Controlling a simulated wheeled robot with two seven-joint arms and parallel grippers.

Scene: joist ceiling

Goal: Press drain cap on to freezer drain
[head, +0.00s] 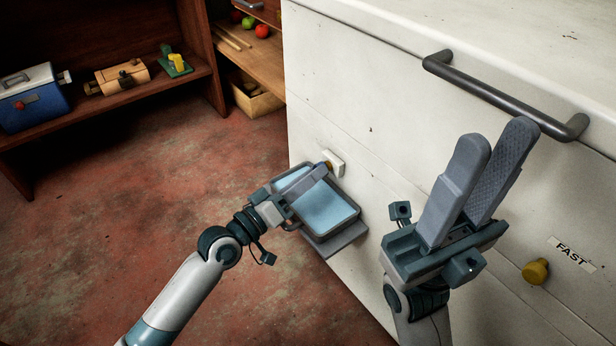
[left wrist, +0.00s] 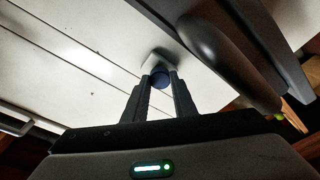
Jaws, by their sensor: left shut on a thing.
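The white freezer (head: 400,130) has a small white drain block (head: 333,162) low on its side, with a small orange-brown piece (head: 326,167) in front of it. My left gripper (head: 318,174) reaches that spot. In the left wrist view its fingers (left wrist: 160,82) are shut on a dark blue round cap (left wrist: 160,76), directly before the pale drain block (left wrist: 154,60). I cannot tell whether the cap touches the drain. My right gripper (head: 493,150) is open and empty, pointing up in front of the freezer side.
A yellow knob (head: 536,271) is under a FAST label (head: 572,252). A dark handle (head: 490,92) juts out above. Wooden shelves (head: 150,95) stand behind; the red floor (head: 130,190) is clear.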

